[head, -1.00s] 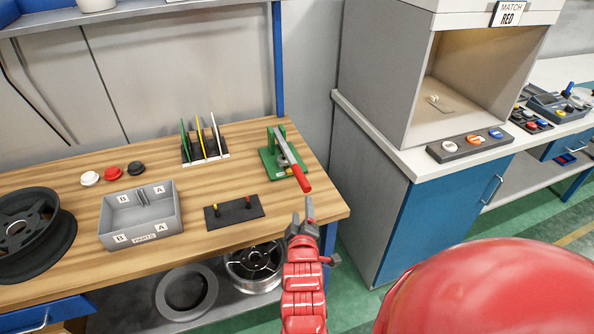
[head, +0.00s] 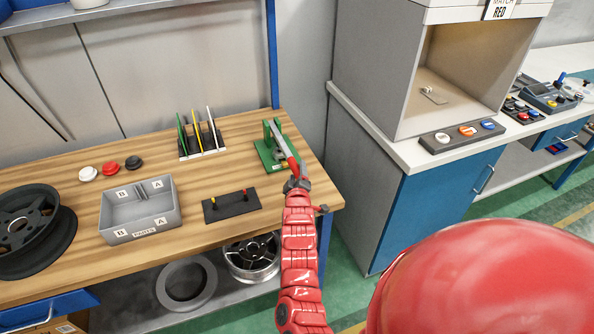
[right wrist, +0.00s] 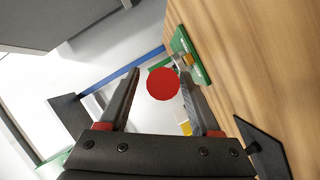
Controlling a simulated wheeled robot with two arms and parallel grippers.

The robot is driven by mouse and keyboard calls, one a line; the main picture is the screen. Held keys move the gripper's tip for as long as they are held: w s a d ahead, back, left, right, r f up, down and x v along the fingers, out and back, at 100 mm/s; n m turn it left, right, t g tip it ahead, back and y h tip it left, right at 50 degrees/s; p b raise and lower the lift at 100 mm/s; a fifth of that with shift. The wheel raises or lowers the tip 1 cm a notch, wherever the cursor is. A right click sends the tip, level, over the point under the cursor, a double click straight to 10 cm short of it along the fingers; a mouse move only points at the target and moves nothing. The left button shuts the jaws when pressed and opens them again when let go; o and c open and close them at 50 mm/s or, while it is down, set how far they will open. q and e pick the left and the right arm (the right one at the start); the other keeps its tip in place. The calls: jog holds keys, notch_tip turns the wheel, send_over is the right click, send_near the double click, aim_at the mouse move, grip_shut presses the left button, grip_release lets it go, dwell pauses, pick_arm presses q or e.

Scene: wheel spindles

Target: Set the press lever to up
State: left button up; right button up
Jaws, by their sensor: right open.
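The green press (head: 272,155) stands near the right end of the wooden bench. Its grey lever (head: 279,140) slants down toward the front edge and ends in a red handle (head: 292,164). My right gripper (head: 297,181) is at the handle's front end and hides its tip in the head view. In the right wrist view the handle's round red end (right wrist: 162,83) shows between the two open fingers (right wrist: 160,98), with a gap visible on each side. The green press base (right wrist: 190,55) shows beyond it. My left gripper is not in view.
A blue cabinet (head: 430,205) stands to the right across a gap.

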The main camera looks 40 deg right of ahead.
jog(key=shift+w+d+f, duration=0.2)
jog(key=shift+w+d, duration=0.1)
jog(key=shift+w, duration=0.25)
grip_shut()
dwell(1.2)
